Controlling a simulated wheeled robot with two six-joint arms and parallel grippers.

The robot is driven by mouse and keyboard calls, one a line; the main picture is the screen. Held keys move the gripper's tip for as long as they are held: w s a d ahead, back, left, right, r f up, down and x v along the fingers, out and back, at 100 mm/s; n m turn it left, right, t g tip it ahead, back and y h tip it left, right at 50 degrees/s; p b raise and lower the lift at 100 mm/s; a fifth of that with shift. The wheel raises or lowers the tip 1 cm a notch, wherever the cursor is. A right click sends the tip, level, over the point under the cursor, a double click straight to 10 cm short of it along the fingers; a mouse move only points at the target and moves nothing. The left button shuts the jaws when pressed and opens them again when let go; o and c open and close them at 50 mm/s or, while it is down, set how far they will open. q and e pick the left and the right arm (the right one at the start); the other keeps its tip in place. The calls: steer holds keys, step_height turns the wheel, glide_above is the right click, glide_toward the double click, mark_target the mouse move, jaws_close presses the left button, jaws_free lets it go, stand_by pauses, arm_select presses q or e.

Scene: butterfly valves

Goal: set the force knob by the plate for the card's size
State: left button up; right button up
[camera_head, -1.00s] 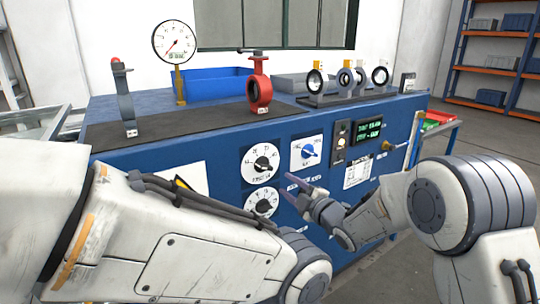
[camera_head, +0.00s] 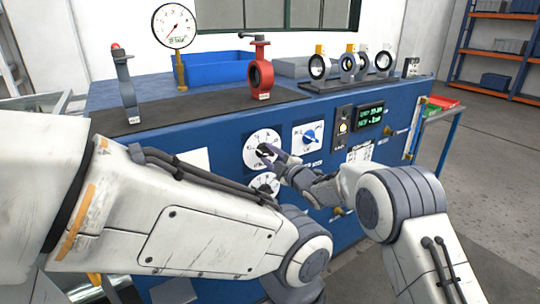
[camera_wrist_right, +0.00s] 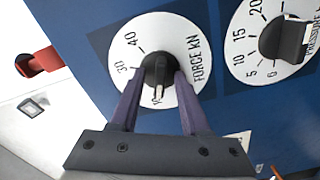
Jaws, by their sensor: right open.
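The force dial (camera_head: 253,141) is a white round plate on the blue bench front; the wrist view shows its "FORCE KN" lettering (camera_wrist_right: 196,58). Its black knob (camera_wrist_right: 158,68) has a pale pointer mark directed down in the wrist view, near a partly hidden number; 30 and 40 are readable. My right gripper (camera_head: 272,153) is at this dial. In the wrist view its open fingers (camera_wrist_right: 158,84) stand on either side of the knob; I cannot tell whether they touch it. A white card (camera_head: 362,152) on the bench front is partly covered by my right arm, its text unreadable. My left gripper is out of view.
The pressure dial (camera_wrist_right: 282,32) sits close below the force dial in the head view. A blue-knob dial (camera_head: 310,137) and green-text display (camera_head: 368,116) are to the right. On the bench stand a red valve (camera_head: 260,77), gauge (camera_head: 174,27) and blue tray (camera_head: 215,70).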

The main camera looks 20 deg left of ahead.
jaws_close()
steer(key=shift+m, duration=0.4)
steer(key=m, duration=0.2)
steer(key=shift+m, duration=0.4)
steer(key=m, duration=0.4)
steer(key=shift+m+p, duration=0.3)
steer(key=shift+p, duration=0.1)
steer(key=m+p, duration=0.1)
steer(key=m, duration=0.4)
steer(key=shift+p, duration=0.3)
steer(key=m+p, duration=0.1)
steer(key=m, duration=0.3)
steer(key=shift+f+m, duration=0.1)
steer(key=shift+m, duration=0.4)
